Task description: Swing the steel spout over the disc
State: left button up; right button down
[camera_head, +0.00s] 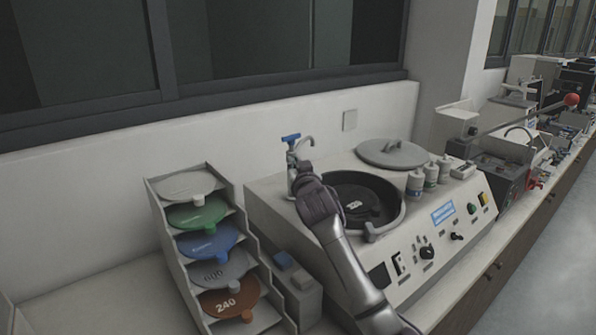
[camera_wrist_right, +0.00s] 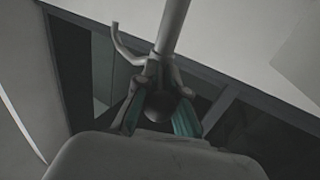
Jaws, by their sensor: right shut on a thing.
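The steel spout (camera_head: 307,141) is a thin curved tube with a blue lever (camera_head: 291,137) on top, at the back left of the polishing machine. Its bent end points right and appears near the bowl's back left rim, not over the middle of the disc. The black disc (camera_head: 372,204) lies in the round bowl, with small white print on it. My right gripper (camera_head: 299,183) is shut at the spout's post and hides its lower part. In the right wrist view, its teal-padded fingers (camera_wrist_right: 158,112) close around the steel spout (camera_wrist_right: 172,30). My left gripper is not in view.
A rack (camera_head: 165,225) of coloured discs stands at left. The control panel (camera_head: 440,248) is at front. A press with a red-knobbed lever (camera_head: 540,108) stands at right.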

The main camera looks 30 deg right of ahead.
jog(key=shift+w+a+f+m+g+h+b, duration=0.1)
jog(key=shift+w+a+m+g+h+b, duration=0.4)
jog(key=shift+m+g+h+b, duration=1.4)
jog(key=shift+w+a+f+m+g+h+b, duration=0.15)
jog(key=shift+w+a+m+g+h+b, duration=0.35)
jog(key=shift+m+g+h+b, duration=1.4)
jog(key=shift+w+a+f+m+g+h+b, duration=0.1)
jog(key=shift+w+a+m+g+h+b, duration=0.25)
jog(key=shift+a+m+g+h+b, duration=1.5)
jog(key=shift+d+n+t+y+b, duration=0.45)
jog(key=shift+d+n+b, duration=0.45)
jog(key=shift+d, duration=0.35)
jog(key=c, duration=1.4)
grip_release()
jog(key=shift+o, duration=0.7)
jog(key=shift+a+r, duration=0.25)
jog(key=shift+d, duration=0.15)
